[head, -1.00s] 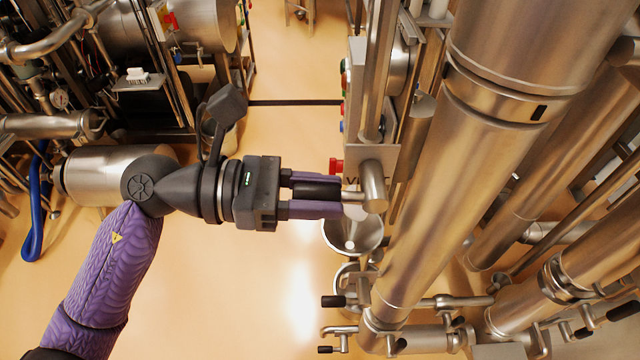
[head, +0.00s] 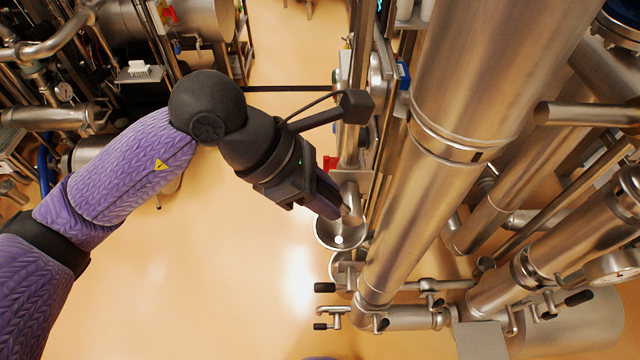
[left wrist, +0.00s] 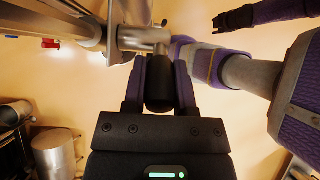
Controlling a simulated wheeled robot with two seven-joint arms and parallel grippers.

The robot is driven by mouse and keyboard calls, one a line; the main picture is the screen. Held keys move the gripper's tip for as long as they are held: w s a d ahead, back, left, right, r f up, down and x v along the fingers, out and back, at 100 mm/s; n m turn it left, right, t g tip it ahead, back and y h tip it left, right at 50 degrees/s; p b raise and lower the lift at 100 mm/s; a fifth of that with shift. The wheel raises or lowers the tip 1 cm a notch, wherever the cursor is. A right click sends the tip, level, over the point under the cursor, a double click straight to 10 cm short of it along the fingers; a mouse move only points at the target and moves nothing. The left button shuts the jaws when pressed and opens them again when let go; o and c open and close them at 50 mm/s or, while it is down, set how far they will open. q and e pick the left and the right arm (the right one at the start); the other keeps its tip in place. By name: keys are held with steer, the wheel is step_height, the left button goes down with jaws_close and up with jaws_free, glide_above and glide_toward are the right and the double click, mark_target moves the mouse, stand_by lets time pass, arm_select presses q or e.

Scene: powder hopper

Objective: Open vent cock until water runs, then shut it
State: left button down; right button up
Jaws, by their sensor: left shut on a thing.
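The vent cock (head: 350,197) is a short steel body on the upright panel beside the big steel column. Its black lever (left wrist: 159,88) lies between the purple fingers of my left gripper (head: 335,208), which is shut on it. In the head view the gripper hides most of the lever and points down to the right. The steel cock body (left wrist: 145,38) shows just beyond the fingertips in the left wrist view. A round steel cup (head: 326,236) stands below, with a small bright spot inside; I cannot tell if water runs. A black end piece, possibly my right gripper (left wrist: 233,20), shows at upper right.
The thick steel column (head: 415,200) stands close right of the gripper. A red part (head: 330,163) is next to the cock. Small black-handled valves (head: 325,287) sit below the cup. The orange floor at left centre is clear.

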arm_select(q)
steer(key=shift+d+r+y, duration=0.25)
steer(key=shift+y, duration=0.25)
stand_by(0.3)
steer(key=shift+c, duration=2)
jaws_free()
steer(key=v, duration=0.9)
steer(key=shift+r, duration=0.45)
stand_by(1.0)
